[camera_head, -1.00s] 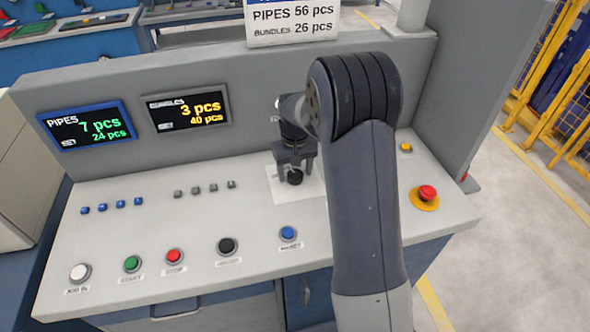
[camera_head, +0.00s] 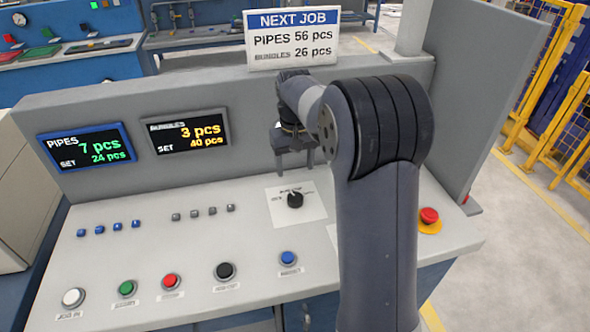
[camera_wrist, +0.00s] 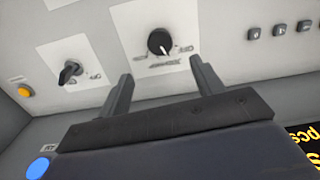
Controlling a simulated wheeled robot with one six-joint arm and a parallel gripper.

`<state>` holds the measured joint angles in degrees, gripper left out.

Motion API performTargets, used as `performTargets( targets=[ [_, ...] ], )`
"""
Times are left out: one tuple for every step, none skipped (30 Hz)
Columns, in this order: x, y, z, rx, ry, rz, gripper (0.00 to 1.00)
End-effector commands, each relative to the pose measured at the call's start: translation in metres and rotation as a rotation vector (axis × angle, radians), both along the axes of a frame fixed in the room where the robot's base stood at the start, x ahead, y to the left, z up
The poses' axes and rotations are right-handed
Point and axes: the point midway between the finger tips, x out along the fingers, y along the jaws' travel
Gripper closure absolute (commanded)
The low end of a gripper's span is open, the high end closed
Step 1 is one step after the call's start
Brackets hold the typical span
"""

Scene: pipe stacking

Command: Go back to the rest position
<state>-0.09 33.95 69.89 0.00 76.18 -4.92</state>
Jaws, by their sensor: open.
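My gripper (camera_head: 295,155) is open and empty, raised above the control panel (camera_head: 150,262) in front of its upright back wall. A black rotary knob (camera_head: 295,199) on a white label plate is clear below it. In the wrist view the open fingers (camera_wrist: 161,70) show with this knob (camera_wrist: 159,42) beyond them, apart from both. A second black knob (camera_wrist: 70,72) on a white plate shows in the wrist view; my arm hides it in the head view.
The NEXT JOB sign (camera_head: 292,38) stands on the back wall behind my gripper. Two displays, PIPES (camera_head: 87,146) and BUNDLES (camera_head: 187,134), are at left. Front buttons include a blue one (camera_head: 288,258). A red emergency button (camera_head: 429,215) is right of my arm.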

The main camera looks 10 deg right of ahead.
Motion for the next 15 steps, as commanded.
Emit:
performTargets(
  targets=[
    [0.0,0.0,0.0,0.0,0.0,0.0,0.37],
    [0.0,0.0,0.0,0.0,0.0,0.0,0.37],
    [0.0,0.0,0.0,0.0,0.0,0.0,0.37],
    [0.0,0.0,0.0,0.0,0.0,0.0,0.37],
    [0.0,0.0,0.0,0.0,0.0,0.0,0.37],
    [0.0,0.0,0.0,0.0,0.0,0.0,0.37],
    [0.0,0.0,-0.001,0.0,0.0,0.0,0.37],
    [0.0,0.0,-0.002,0.0,0.0,0.0,0.37],
    [0.0,0.0,-0.004,0.0,0.0,0.0,0.37],
    [0.0,0.0,-0.006,0.0,0.0,0.0,0.37],
    [0.0,0.0,-0.009,0.0,0.001,0.0,0.37],
    [0.0,0.0,-0.013,0.0,0.002,0.0,0.37],
    [0.0,0.0,-0.018,0.0,0.003,0.0,0.37],
    [0.0,0.0,-0.022,0.0,0.003,0.0,0.37],
    [0.0,0.0,-0.029,0.0,0.004,0.0,0.37]
  ],
)
